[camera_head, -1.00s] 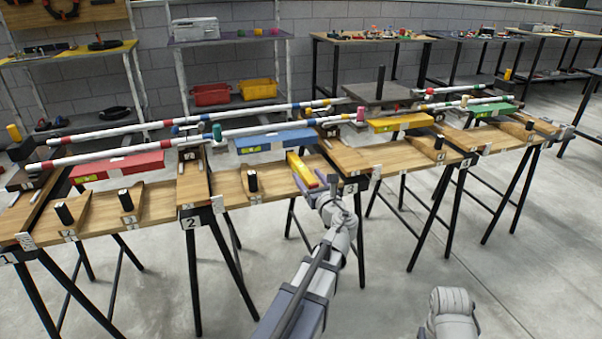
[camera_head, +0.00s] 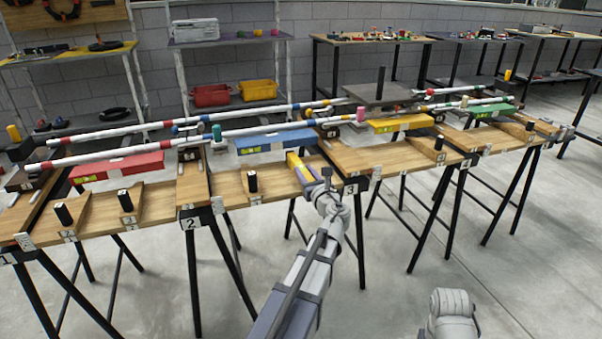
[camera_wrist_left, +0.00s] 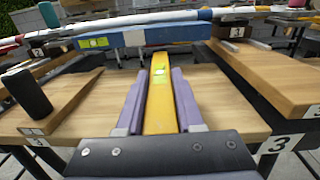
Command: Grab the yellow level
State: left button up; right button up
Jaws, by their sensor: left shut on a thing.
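A yellow level (camera_wrist_left: 160,103) with a bright green label lies lengthwise between the purple fingers of my left gripper (camera_wrist_left: 162,78) in the left wrist view. The fingers are shut on its two long sides. In the head view my left gripper (camera_head: 306,172) is at the wooden bench between stands 2 and 3, with the yellow level's far end (camera_head: 293,160) showing past it. Part of the level is hidden by the gripper there. Another yellow bar (camera_head: 400,124) with a green label sits between stands 3 and 4.
The floor in front is clear.

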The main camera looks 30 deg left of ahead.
pick_arm(q)
grip_shut()
jog(key=shift+r, duration=0.2)
